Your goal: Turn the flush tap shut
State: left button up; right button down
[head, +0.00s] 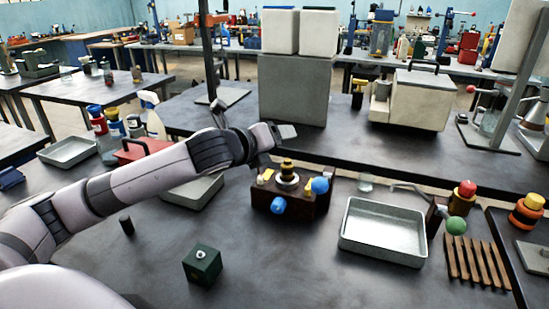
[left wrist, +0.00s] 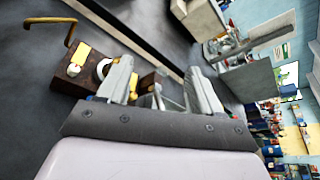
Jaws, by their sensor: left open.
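A dark brown block (head: 290,203) stands on the near bench in the middle of the head view. It carries two blue knobs, one at the front (head: 278,205) and one at the right (head: 320,185), yellow tags and a black and gold stack on top. I cannot tell which knob is the flush tap. My left gripper (head: 281,133) is above and behind the block, apart from it. In the left wrist view its fingers (left wrist: 158,68) are apart and empty, and the block (left wrist: 72,78) lies to their left. My right gripper is not in view.
A metal tray (head: 345,247) and a slatted wooden rack (head: 477,262) are to the right. A green-balled lever (head: 455,226) stands behind the rack. A dark green box (head: 202,265) is at the front. Another tray (head: 172,194) lies under my left arm.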

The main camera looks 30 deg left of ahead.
pick_arm(q)
jog(key=w+a+r+n+y, duration=0.35)
jog(key=r+n, duration=0.25)
jog(key=n, duration=0.3)
jog(key=n+g+h, duration=0.2)
jog(key=n+g, duration=0.8)
jog(key=n, duration=1.2)
send_over(277, 203)
jog(key=s+d, duration=0.1)
jog(key=s, duration=0.1)
notch_tip(277, 203, down, 20)
jog(key=shift+s+r, duration=0.15)
jog(key=shift+x, duration=3.1)
jog(key=c, duration=1.1)
